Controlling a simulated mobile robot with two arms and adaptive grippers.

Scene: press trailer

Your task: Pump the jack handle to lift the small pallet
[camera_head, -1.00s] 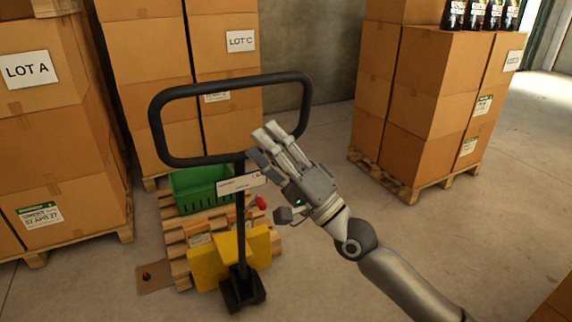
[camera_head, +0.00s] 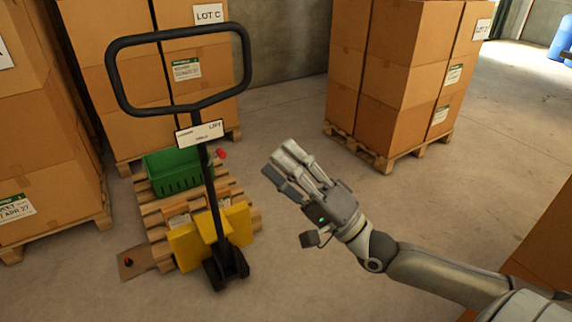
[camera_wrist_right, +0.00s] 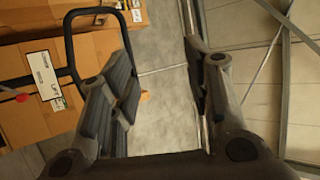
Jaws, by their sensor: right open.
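The jack handle (camera_head: 178,72) is a black loop on a dark post, with a small white label reading LIFT below the loop. The post rises from a yellow jack (camera_head: 238,222) at the small wooden pallet (camera_head: 152,212). A green crate (camera_head: 176,178) sits on the pallet. A red knob (camera_head: 221,153) shows beside the post. My right gripper (camera_head: 282,163) is open and empty, to the right of the post and apart from it. In the right wrist view its fingers (camera_wrist_right: 160,85) are spread, and the handle loop (camera_wrist_right: 72,45) lies to their left. My left gripper is out of view.
Tall box stacks on pallets stand at the left, behind the jack, and at the right (camera_head: 395,80). A brown plate (camera_head: 138,262) with a small dark and red item lies at the jack's left. Open concrete floor (camera_head: 440,210) lies to the right of the jack.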

